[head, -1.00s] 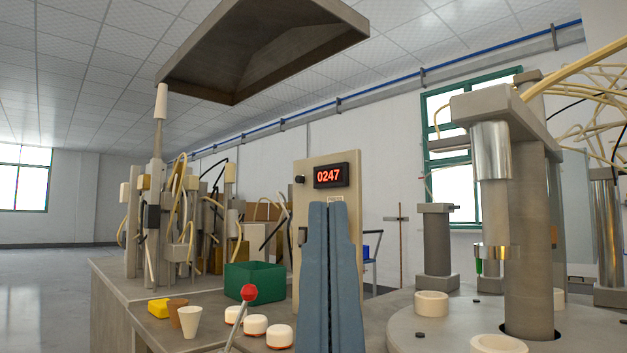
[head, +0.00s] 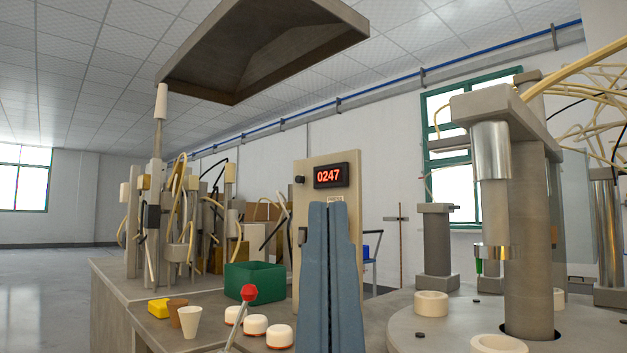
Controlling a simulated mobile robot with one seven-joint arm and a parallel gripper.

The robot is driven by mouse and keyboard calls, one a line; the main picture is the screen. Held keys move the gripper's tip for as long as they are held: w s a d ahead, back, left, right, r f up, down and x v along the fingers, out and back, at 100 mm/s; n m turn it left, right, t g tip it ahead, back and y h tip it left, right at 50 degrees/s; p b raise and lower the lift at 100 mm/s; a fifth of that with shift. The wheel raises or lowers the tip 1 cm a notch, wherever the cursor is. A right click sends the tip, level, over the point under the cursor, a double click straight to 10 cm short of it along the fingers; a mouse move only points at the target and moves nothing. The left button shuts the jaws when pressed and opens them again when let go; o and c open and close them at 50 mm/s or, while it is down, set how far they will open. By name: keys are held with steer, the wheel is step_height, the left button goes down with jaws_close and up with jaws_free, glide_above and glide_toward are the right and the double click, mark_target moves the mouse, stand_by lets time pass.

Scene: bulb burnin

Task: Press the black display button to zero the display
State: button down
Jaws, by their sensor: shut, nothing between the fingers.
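The display (head: 330,175) is a black box with red digits reading 0247, mounted high on an upright beige panel (head: 346,157). A small round black button (head: 299,180) sticks out of the panel to the left of the display. My gripper (head: 328,206) is blue-grey, with its two fingers shut together and pointing up in front of the panel. Its tips appear below the display and to the right of and lower than the button, with nothing held. How far the tips are from the panel is hard to tell. The fingers hide the panel's lower middle.
A red-knobbed lever (head: 249,293), several white round pieces (head: 255,325), cups (head: 190,321) and a green bin (head: 254,280) stand left of my gripper. A round table (head: 400,335) with a metal column (head: 528,230) is at right. A hood (head: 250,50) hangs above.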

step_height(320, 180, up, 6)
steer(key=p, duration=0.6)
steer(key=shift+w, duration=0.1)
